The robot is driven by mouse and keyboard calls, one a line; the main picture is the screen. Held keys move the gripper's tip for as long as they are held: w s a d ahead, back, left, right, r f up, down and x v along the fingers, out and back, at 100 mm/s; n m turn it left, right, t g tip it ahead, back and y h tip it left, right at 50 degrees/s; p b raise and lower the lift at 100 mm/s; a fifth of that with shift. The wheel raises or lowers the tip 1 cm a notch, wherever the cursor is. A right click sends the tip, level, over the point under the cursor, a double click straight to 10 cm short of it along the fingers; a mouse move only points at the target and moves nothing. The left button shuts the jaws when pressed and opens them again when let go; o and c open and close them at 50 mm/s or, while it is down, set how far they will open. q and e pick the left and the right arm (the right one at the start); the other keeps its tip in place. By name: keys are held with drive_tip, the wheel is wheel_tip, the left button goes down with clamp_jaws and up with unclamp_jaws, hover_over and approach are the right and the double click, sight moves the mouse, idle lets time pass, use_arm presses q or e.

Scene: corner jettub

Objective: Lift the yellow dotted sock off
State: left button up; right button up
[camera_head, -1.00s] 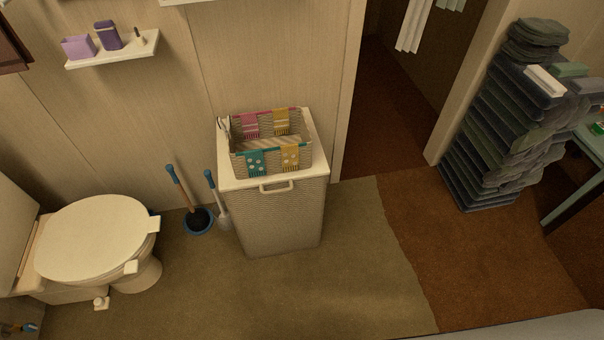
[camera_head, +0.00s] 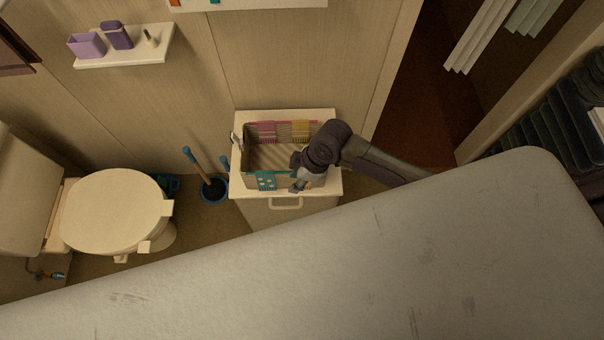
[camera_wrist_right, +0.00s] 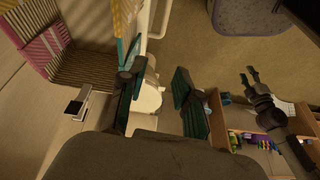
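The wicker basket (camera_head: 247,165) stands on the white-topped hamper. On its front side hangs a teal dotted sock (camera_head: 266,181); a pink sock (camera_head: 267,132) and a yellow striped one (camera_head: 301,131) hang at the back. My right gripper (camera_head: 299,186) is at the front right rim, mostly covering the yellow dotted sock. In the wrist view its fingers (camera_wrist_right: 158,95) are apart with nothing visibly between them. A yellow cloth (camera_wrist_right: 125,14), which looks like the dotted sock, is at the top edge, beyond the left finger. My left gripper (camera_wrist_right: 249,77) shows small in the wrist view, fingers seemingly apart.
The hamper (camera_head: 331,188) stands against the wall. A plunger (camera_head: 212,188) is left of it, and a toilet (camera_head: 115,210) farther left. A wall shelf (camera_head: 125,52) holds purple containers. Dark stacked items (camera_head: 550,120) stand at the right. My own body covers the lower picture.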

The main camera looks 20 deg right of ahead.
drive_tip(key=shift+n+h, duration=0.4)
drive_tip(key=shift+n, duration=0.2)
drive_tip(key=w+d, duration=0.1)
drive_tip(key=w+d+f, duration=0.1)
drive_tip(key=w+d, duration=0.2)
drive_tip(key=d, duration=0.1)
drive_tip(key=shift+w+d+f, duration=0.1)
drive_tip(key=shift+w+f, duration=0.2)
drive_tip(key=shift+w, duration=0.05)
drive_tip(key=shift+w+d+f, duration=0.1)
drive_tip(key=shift+f, duration=0.05)
drive_tip(key=shift+f+b, duration=0.4)
drive_tip(key=shift+b, duration=0.2)
drive_tip(key=shift+a+f+b, duration=0.3)
drive_tip(key=b+x, duration=0.3)
drive_tip(key=shift+f, duration=0.2)
drive_tip(key=shift+b+x, duration=0.95)
drive_tip(key=shift+b, duration=0.2)
drive_tip(key=shift+a+r, duration=0.1)
clamp_jaws()
wheel_tip(320, 180, up, 13)
drive_tip(key=p, duration=1.3)
drive_tip(key=shift+r, duration=0.25)
